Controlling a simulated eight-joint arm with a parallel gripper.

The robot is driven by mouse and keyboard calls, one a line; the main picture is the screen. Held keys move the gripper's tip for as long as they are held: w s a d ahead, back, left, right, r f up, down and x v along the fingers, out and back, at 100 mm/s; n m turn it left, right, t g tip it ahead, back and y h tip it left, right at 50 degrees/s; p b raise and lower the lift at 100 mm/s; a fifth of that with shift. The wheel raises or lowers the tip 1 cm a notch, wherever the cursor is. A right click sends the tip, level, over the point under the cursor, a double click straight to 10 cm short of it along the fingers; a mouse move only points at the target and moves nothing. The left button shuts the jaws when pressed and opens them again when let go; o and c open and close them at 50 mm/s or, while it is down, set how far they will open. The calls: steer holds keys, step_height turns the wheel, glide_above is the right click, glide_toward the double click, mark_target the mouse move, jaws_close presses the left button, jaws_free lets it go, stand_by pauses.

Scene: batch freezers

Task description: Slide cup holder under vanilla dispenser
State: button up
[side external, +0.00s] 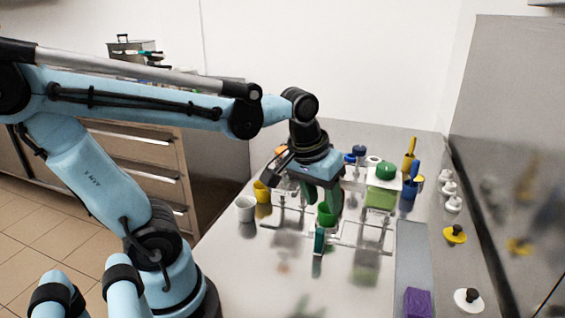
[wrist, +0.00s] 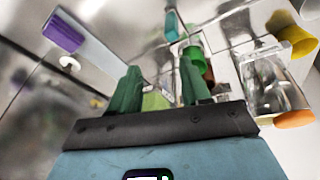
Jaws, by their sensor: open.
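My gripper (side external: 322,203) has green fingers and points down over the metal rails on the steel table. In the wrist view its fingers (wrist: 160,84) are apart with nothing held between them. A green cup (side external: 327,217) stands just by the fingertips in the side view. It also shows beyond the right finger in the wrist view (wrist: 192,60). A teal handle (side external: 319,240) sits on the thin metal rail frame in front of the cup, apparently the cup holder; it also shows in the wrist view (wrist: 172,25). I cannot tell which part is the vanilla dispenser.
A white cup (side external: 246,209) and a yellow cup (side external: 262,192) stand left of the rails. A purple block (side external: 417,302) lies on a grey strip (side external: 412,255).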

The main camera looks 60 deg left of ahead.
mark_target(320, 229)
steer(key=shift+w+a+f+n+g, duration=0.25)
steer(key=shift+f+n+g, duration=0.4)
steer(key=shift+f, duration=1.35)
steer(key=shift+w+a+f+n+g, duration=0.25)
steer(key=shift+f+n+g, duration=0.4)
steer(key=shift+f, duration=1.4)
steer(key=shift+w+a+f+n+g, duration=0.3)
steer(key=shift+f+n, duration=0.6)
steer(key=shift+f, duration=1.1)
steer(key=shift+s, duration=0.1)
jaws_close()
